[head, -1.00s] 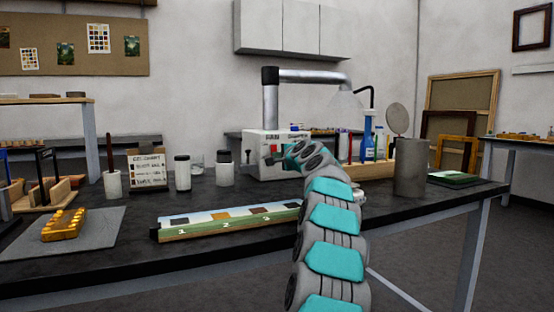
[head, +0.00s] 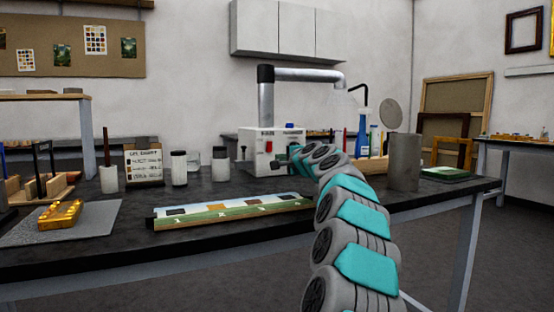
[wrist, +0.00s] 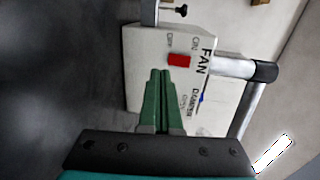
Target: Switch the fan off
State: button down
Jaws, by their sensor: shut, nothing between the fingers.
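The fan unit is a white box (head: 256,159) at the back of the dark bench, with a metal duct rising from it. Its red switch (wrist: 179,60) sits beside the FAN label in the wrist view, between small position labels; it also shows on the box front in the head view (head: 268,146). I cannot tell which way it is tipped. My gripper (wrist: 161,72) has green fingers, closed together and empty, in front of the box. Their tips appear just beside the switch in the wrist view; contact cannot be told. In the head view my arm hides the box's right part.
A blue damper control (wrist: 202,96) is on the same box. A dark knob (wrist: 181,10) projects at its side. Jars (head: 179,168) stand left of the box, a grey cylinder (head: 404,162) right. A painted strip (head: 232,211) lies in front.

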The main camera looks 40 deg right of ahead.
jog(key=shift+f+v, duration=0.25)
jog(key=shift+v, duration=0.85)
jog(key=shift+f+v, duration=0.25)
jog(key=shift+v, duration=0.85)
jog(key=shift+f+v, duration=0.3)
jog(key=shift+v, duration=0.8)
jog(key=shift+s, duration=0.1)
